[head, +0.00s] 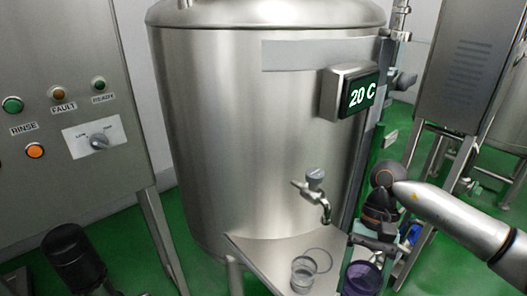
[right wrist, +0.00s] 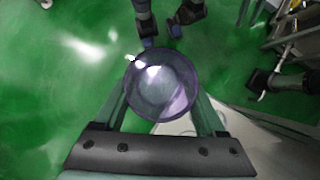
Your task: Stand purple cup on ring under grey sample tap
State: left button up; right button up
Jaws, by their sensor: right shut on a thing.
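The purple cup (head: 362,279) is at the lower right of the head view, just right of the steel shelf. My right gripper (head: 366,262) is shut on it. In the right wrist view the cup (right wrist: 161,86) sits between the two fingers of the gripper (right wrist: 160,100), and I look into its open mouth. The grey sample tap (head: 315,179) is on the tank front, its spout pointing down over the shelf. The ring (head: 319,249) is a thin outline on the shelf (head: 265,258) below the spout. My left gripper is not seen.
A clear cup (head: 303,277) stands on the shelf at the ring's front left, overlapping it in the picture. The large steel tank (head: 250,130) bears a "20 C" display (head: 360,93). A control panel (head: 70,90) is at left. The shelf's left part is bare.

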aim_at(373, 291)
jog(key=r+n, duration=0.1)
jog(key=w+r+n+h, duration=0.1)
jog(key=r+n, duration=0.1)
jog(key=d+r+n+h, duration=0.1)
jog(key=r, duration=0.1)
jog(key=shift+w+n, duration=0.3)
jog(key=shift+w, duration=0.1)
jog(key=shift+s+d+f, duration=0.1)
jog(key=shift+s+f, duration=0.5)
jog(key=shift+s, duration=0.35)
jog(key=shift+s+f, duration=0.55)
jog(key=shift+s, duration=0.35)
